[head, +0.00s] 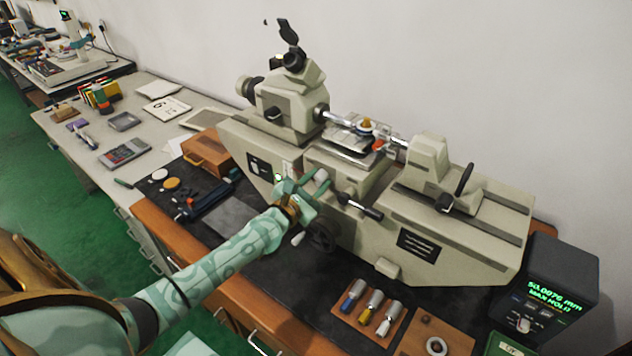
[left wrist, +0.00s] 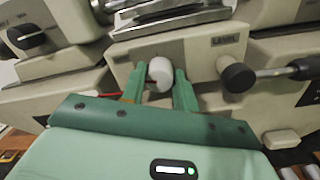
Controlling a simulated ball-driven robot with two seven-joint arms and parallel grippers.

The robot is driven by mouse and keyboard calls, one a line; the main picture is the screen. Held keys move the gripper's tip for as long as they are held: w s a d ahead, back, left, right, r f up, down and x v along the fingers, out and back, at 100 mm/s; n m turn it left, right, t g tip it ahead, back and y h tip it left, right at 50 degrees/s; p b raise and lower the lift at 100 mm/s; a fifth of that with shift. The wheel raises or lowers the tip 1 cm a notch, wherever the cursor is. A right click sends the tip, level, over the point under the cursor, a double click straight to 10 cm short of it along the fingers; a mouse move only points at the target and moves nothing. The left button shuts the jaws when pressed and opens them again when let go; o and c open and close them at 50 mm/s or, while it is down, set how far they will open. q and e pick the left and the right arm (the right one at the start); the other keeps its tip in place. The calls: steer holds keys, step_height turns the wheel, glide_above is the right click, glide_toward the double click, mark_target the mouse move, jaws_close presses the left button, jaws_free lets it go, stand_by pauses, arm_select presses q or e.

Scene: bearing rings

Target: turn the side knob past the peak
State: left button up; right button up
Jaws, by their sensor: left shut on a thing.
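A large cream measuring machine (head: 410,222) stands on the bench. On its front is a pale side knob (head: 320,176), partly hidden by my left gripper (head: 307,186). In the left wrist view the white rounded knob (left wrist: 160,72) sits between the two green fingers of the gripper (left wrist: 160,84). The gripper is shut on the knob. A dark display box (head: 556,290) at the right shows green digits reading about 50.0076 mm and MAX HOLD. My right gripper is not in view.
Right of the knob a black lever (head: 360,206) sticks out; it also shows in the left wrist view (left wrist: 272,74), near a label. A tray of colored-handled tools (head: 368,308) and a board with a ring (head: 436,342) lie in front. An orange box (head: 208,153) stands left.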

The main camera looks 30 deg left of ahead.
arm_select(q)
steer(key=m, duration=0.4)
steer(key=shift+m, duration=0.3)
steer(key=m+p, duration=0.1)
steer(key=m, duration=0.2)
steer(key=shift+m, duration=0.4)
steer(key=m+p, duration=0.1)
steer(key=m, duration=0.3)
steer(key=shift+m, duration=0.3)
steer(key=m+p, duration=0.1)
steer(key=m, duration=0.3)
steer(key=shift+m+h+p, duration=0.3)
steer(key=shift+m, duration=0.1)
steer(key=m+p, duration=0.1)
steer(key=m, duration=0.3)
steer(key=shift+f+m, duration=0.1)
steer(key=shift+m, duration=0.3)
steer(key=m+p, duration=0.1)
steer(key=m, duration=0.7)
steer(key=shift+p, duration=0.3)
steer(key=shift+m, duration=2)
